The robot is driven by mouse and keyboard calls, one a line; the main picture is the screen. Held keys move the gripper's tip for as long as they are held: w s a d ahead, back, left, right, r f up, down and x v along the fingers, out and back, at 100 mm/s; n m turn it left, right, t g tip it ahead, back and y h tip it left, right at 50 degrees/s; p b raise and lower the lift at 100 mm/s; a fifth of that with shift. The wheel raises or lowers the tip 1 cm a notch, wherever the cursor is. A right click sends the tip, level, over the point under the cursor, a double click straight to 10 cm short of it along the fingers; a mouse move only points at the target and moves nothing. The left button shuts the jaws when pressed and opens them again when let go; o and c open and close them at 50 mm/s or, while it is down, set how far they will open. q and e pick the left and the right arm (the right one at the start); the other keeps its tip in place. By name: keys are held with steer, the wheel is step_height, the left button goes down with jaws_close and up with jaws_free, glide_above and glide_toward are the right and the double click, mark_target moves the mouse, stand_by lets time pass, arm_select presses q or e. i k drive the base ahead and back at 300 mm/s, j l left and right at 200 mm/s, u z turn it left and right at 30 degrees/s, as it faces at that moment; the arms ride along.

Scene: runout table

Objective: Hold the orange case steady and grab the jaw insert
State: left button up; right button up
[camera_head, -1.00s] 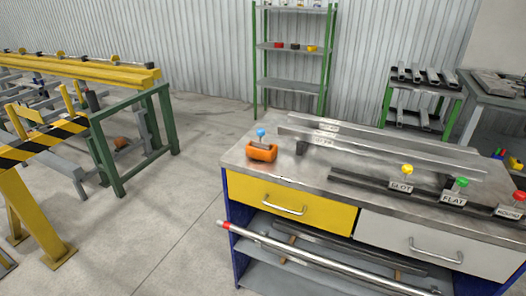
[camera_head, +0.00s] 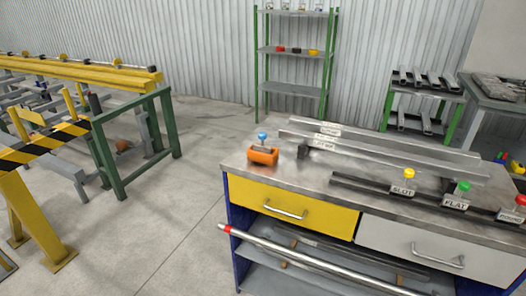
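The orange case (camera_head: 263,157) sits on the workbench top (camera_head: 240,166) near its far left corner. A blue knob (camera_head: 262,136) on a thin stem stands up at the case. A small dark block (camera_head: 303,151) stands just right of the case, beside the metal bars; I cannot tell what it is. Labelled pieces with coloured knobs stand along the right part of the bench: yellow-knobbed SLOT (camera_head: 403,189), green-knobbed FLAT (camera_head: 454,203) and a red-knobbed one (camera_head: 511,215). Neither of my grippers shows in the view.
Long metal bars (camera_head: 380,150) lie along the back of the bench. A yellow drawer (camera_head: 290,205) and a grey drawer (camera_head: 435,250) are closed below. A red-ended tube (camera_head: 300,259) lies on the shelf and sticks out left. The floor (camera_head: 180,215) left of the bench is clear.

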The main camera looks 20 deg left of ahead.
mark_target(262, 136)
steer(key=l+u, duration=0.1)
steer(key=u, duration=0.25)
steer(key=l+u, duration=0.15)
steer(key=u, duration=0.25)
steer(key=l+u, duration=0.1)
steer(key=u, duration=0.25)
